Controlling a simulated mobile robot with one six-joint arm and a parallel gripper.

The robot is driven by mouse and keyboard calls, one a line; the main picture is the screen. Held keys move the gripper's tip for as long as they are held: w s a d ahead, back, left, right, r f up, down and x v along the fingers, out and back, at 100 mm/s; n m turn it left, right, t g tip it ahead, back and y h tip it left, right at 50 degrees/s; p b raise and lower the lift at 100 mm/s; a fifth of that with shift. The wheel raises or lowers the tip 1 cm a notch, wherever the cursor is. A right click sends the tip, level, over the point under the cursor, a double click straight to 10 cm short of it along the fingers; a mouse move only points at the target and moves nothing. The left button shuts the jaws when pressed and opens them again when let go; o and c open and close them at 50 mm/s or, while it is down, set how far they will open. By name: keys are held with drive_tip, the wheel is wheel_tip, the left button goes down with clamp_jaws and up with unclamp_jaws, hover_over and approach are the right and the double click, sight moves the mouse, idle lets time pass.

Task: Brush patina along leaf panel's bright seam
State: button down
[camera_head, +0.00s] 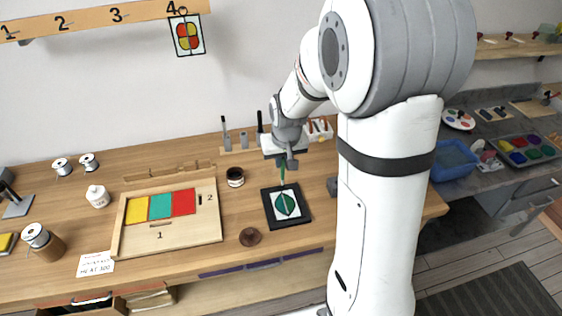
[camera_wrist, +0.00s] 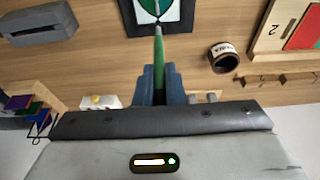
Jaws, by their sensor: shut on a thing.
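The leaf panel (camera_head: 286,205) lies in a black square frame on the wooden bench. It shows a green leaf on a white ground, with a thin seam line down the leaf. My gripper (camera_head: 284,171) is above the panel's far edge, shut on a green-handled brush (camera_head: 282,175). In the wrist view my gripper's blue fingers (camera_wrist: 161,88) clasp the green brush (camera_wrist: 159,62), whose tip points to the panel (camera_wrist: 165,27). I cannot tell whether the tip touches it. A dark jar (camera_head: 235,177), likely the patina, stands left of the panel; the jar also shows in the wrist view (camera_wrist: 223,58).
A wooden tray (camera_head: 135,243) with yellow, teal and red tiles lies to the left. A grey block (camera_head: 332,187) stands right of the panel. Upright tools (camera_head: 243,140) stand behind.

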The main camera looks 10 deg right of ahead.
drive_tip(key=s+f+b, duration=0.2)
drive_tip(key=s, duration=0.5)
drive_tip(key=shift+f, duration=0.4)
drive_tip(key=shift+f+b, duration=0.35)
drive_tip(key=shift+b, duration=0.35)
idle(2.0)
drive_tip(key=shift+w, duration=0.1)
drive_tip(key=shift+w, duration=0.6)
drive_tip(key=shift+w, duration=0.1)
drive_tip(key=shift+w+b, duration=0.3)
drive_tip(key=shift+w, duration=0.75)
